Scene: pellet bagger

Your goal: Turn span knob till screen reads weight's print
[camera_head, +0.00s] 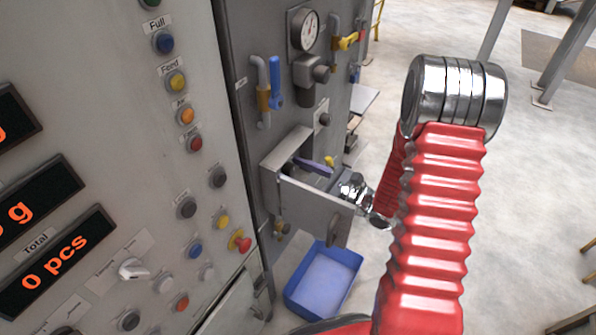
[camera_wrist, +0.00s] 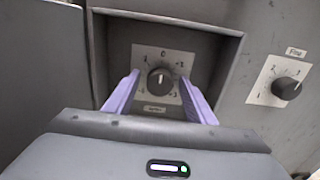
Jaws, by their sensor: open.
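In the wrist view, a dark round knob (camera_wrist: 161,81) with a white pointer line sits on a pale dial plate (camera_wrist: 145,58) inside a recessed box. Its pointer is near the 0 at the top. The small label under it is too blurred to read. My gripper (camera_wrist: 158,77) is open, with one purple finger on each side of the knob, apart from it. In the head view, my gripper's purple finger (camera_head: 313,165) shows inside the open box (camera_head: 289,148), and the knob is hidden. A screen (camera_head: 40,203) shows an orange digit and "g", partly cut off. No weight is identifiable.
A second knob (camera_wrist: 286,88), labelled "Fine", is on the panel to the right of the box. The box walls and its open door (camera_head: 314,212) are close around my gripper. A blue bin (camera_head: 323,280) stands on the floor below. Another screen (camera_head: 57,263) reads "0 pcs".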

